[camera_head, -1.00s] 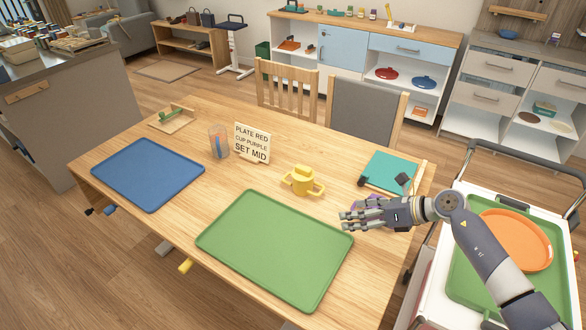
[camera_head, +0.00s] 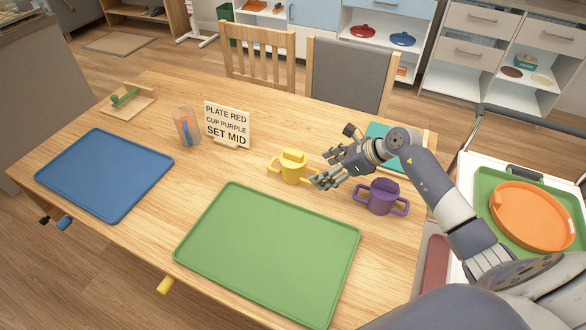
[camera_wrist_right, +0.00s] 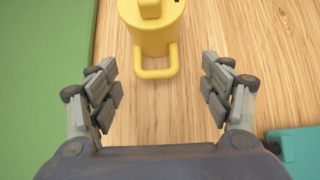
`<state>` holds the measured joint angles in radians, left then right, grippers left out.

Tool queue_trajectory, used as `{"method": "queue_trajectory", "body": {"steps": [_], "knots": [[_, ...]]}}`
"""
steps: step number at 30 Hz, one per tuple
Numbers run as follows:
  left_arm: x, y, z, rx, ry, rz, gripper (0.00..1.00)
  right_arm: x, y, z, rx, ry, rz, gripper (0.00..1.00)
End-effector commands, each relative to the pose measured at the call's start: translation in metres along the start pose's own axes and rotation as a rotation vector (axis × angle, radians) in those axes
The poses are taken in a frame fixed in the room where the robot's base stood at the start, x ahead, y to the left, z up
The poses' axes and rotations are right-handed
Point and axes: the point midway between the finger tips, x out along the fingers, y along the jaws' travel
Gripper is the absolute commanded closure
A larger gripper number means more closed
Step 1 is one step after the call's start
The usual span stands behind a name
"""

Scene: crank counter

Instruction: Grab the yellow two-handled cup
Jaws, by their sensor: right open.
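The yellow two-handled cup (camera_head: 292,168) stands upright on the wooden table, behind the green tray. In the right wrist view the cup (camera_wrist_right: 152,22) is at the top centre, one handle pointing toward my gripper. My right gripper (camera_head: 322,180) is open, just right of the cup. In the wrist view its fingers (camera_wrist_right: 160,88) stand apart on both sides of the near handle, and nothing is held. My left gripper is not in view.
A purple two-handled cup (camera_head: 381,198) stands close by, right of my right gripper. A green tray (camera_head: 268,250) and a blue tray (camera_head: 103,172) lie on the table. A sign (camera_head: 227,124) and a clear tumbler (camera_head: 186,128) stand behind. An orange plate (camera_head: 532,215) is on the cart.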

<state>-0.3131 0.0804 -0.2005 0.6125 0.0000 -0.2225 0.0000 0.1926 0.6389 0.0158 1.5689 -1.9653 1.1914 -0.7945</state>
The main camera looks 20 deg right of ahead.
Motion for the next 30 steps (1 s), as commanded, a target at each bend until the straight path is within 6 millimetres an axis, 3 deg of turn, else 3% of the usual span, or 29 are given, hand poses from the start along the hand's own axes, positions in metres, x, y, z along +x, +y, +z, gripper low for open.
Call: {"method": "queue_trajectory", "body": {"steps": [8, 12, 20, 21, 28, 30], "knots": [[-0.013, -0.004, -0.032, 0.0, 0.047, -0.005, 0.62, 0.031, 0.007, 0.008, 0.004, -0.003, 0.003, 0.27], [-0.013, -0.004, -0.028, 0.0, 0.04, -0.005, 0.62, 0.047, 0.006, 0.006, 0.004, -0.001, 0.002, 0.27], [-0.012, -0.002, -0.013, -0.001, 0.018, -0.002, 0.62, 0.051, 0.006, 0.005, 0.0, 0.001, 0.0, 0.27], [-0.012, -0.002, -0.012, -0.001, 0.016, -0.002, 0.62, 0.051, 0.006, 0.005, 0.0, 0.001, 0.0, 0.29], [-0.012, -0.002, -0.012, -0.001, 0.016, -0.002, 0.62, 0.05, 0.006, 0.005, 0.001, 0.001, 0.0, 0.81], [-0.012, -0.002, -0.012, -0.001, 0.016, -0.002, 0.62, 0.05, 0.006, 0.005, 0.001, -0.001, 0.0, 0.84]]}}
